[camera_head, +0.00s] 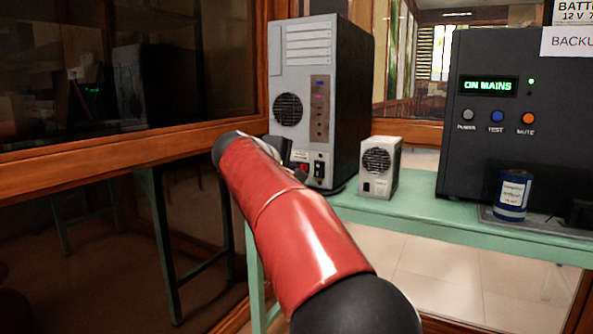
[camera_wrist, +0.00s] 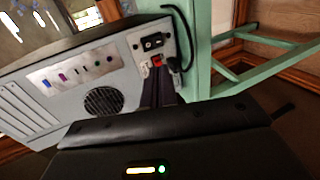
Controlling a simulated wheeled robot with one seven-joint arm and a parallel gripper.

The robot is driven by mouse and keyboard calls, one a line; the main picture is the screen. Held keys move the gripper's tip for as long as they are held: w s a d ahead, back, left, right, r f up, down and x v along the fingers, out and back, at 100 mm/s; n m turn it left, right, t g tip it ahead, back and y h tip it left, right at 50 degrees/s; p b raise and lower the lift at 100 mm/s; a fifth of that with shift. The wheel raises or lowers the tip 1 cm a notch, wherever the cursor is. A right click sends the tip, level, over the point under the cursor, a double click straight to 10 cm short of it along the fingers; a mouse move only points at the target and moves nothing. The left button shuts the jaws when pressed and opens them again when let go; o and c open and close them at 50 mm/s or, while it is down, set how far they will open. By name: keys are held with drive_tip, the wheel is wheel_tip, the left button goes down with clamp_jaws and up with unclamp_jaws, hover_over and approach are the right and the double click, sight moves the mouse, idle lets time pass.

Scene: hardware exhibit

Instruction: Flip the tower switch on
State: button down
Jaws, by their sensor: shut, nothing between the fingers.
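The grey and black computer tower (camera_head: 338,100) stands on the green table at its left end. It also fills the left of the wrist view (camera_wrist: 62,118), turned on its side. A small red switch (camera_wrist: 157,61) sits on its panel beside a black socket with a plugged cable. The red part also shows low on the tower in the head view (camera_head: 304,167). My gripper (camera_wrist: 158,80) is shut and empty, with its dark fingertips just short of the red switch. I cannot tell if they touch, or which way the switch is set. My red arm mostly hides the gripper in the head view.
A small grey fan box (camera_head: 380,167) stands right of the tower. A dark backup unit (camera_head: 520,120) reads "ON MAINS", with a blue can (camera_head: 512,196) in front. The green table (camera_head: 420,205) carries them. A wood-framed glass wall (camera_head: 130,150) is close on the left.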

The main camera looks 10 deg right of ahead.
sight(317, 175)
drive_tip(key=p+x, duration=0.1)
drive_tip(key=x, duration=1)
drive_tip(key=shift+w+d+f, duration=0.15)
drive_tip(key=shift+w+d, duration=0.1)
drive_tip(key=shift+w+d+f, duration=0.1)
drive_tip(key=shift+w+f, duration=0.05)
drive_tip(key=shift+d+f+b, duration=0.1)
drive_tip(key=shift+f+b, duration=0.3)
drive_tip(key=shift+b, duration=0.35)
drive_tip(key=shift+w+r, duration=0.1)
drive_tip(key=shift+r, duration=0.2)
